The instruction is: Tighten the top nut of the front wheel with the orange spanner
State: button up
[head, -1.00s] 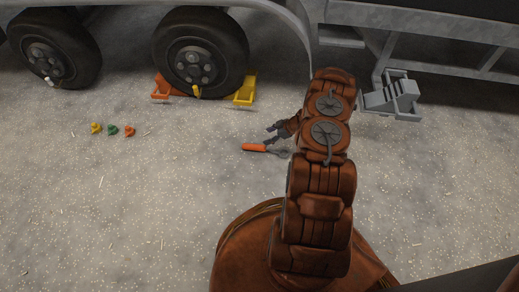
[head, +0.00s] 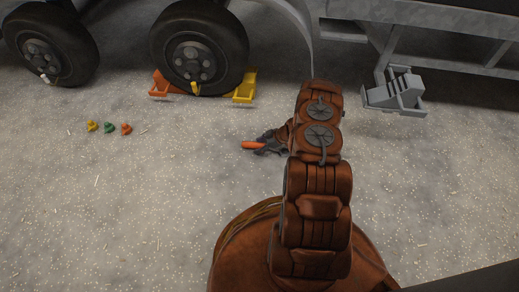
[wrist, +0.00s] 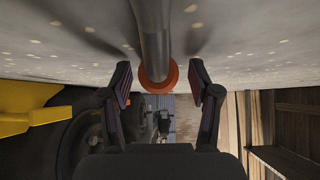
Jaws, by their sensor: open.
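The orange spanner (head: 250,145) lies on the gravel; only its orange handle end shows in the head view. My gripper (head: 267,144) is low at the ground over the rest of it. In the wrist view my gripper (wrist: 161,84) is open, with its fingers on either side of the spanner's grey shaft and orange handle (wrist: 160,82), with visible gaps. The right-hand wheel (head: 198,50), likely the front one, stands beyond with several grey nuts around its hub. Its top nut (head: 190,48) is too small to judge as loose or tight.
An orange chock (head: 160,88) and a yellow chock (head: 245,92) sit at that wheel. Another wheel (head: 50,45) stands to the left. Small yellow, green and orange pieces (head: 109,127) lie at left. A grey step (head: 394,94) stands at right. The gravel between is open.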

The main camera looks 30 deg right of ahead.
jog(key=shift+w+f, duration=0.1)
grip_shut()
dwell(0.5)
